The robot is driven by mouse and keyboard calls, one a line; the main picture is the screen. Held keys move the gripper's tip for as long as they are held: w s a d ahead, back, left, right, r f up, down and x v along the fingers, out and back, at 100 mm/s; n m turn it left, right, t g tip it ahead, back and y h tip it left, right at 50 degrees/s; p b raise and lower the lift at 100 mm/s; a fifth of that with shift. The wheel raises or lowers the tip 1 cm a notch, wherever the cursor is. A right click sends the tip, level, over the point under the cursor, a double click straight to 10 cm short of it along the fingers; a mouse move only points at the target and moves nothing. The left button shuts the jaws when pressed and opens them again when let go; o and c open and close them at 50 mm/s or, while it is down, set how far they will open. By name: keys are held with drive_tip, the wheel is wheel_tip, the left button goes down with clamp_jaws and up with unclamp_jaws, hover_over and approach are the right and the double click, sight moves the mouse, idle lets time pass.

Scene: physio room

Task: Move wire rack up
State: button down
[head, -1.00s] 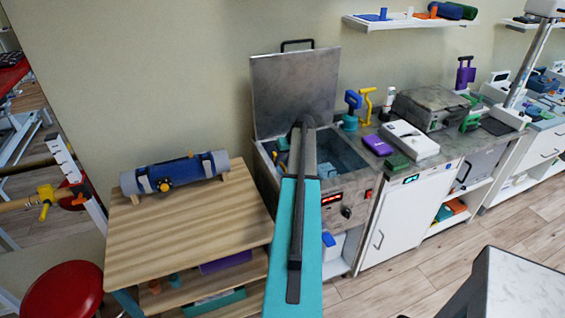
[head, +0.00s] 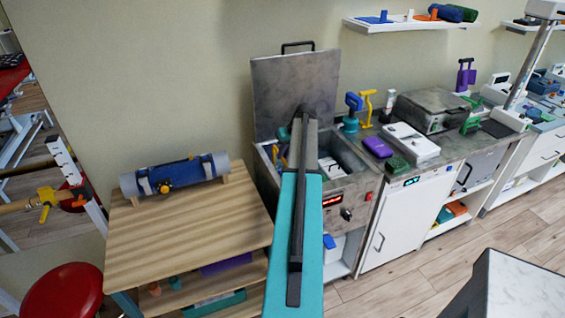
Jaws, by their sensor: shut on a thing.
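The wire rack cannot be made out clearly. Pale shapes (head: 329,167) show inside the open steel tank (head: 347,191), right of my arm, but I cannot tell whether they are the rack or its contents. A small teal piece (head: 283,135) shows left of my arm, above the tank. The tank's lid (head: 280,85) stands upright at the back. My arm reaches over the middle of the tank. Its far end hides my gripper, so the jaws and what they hold are out of sight.
A wooden table (head: 190,230) with a blue roll (head: 176,174) stands left of the tank. On the right the counter holds a purple box (head: 377,147), a white device (head: 411,142) and a grey case (head: 429,111). A red stool (head: 62,292) is at lower left.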

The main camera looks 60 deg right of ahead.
wheel_tip(320, 180, up, 10)
drive_tip(key=shift+w+r+p, duration=0.15)
drive_tip(key=shift+r+p, duration=0.05)
drive_tip(key=shift+p, duration=0.15)
drive_tip(key=shift+d, duration=0.1)
drive_tip(key=c, duration=1.8)
unclamp_jaws()
drive_tip(key=shift+r, duration=0.1)
drive_tip(key=shift+o, duration=0.2)
drive_tip(key=b+v, duration=0.4)
drive_tip(key=v, duration=0.9)
drive_tip(key=shift+s+r, duration=0.2)
drive_tip(key=shift+r, duration=0.1)
drive_tip(key=shift+f, duration=0.1)
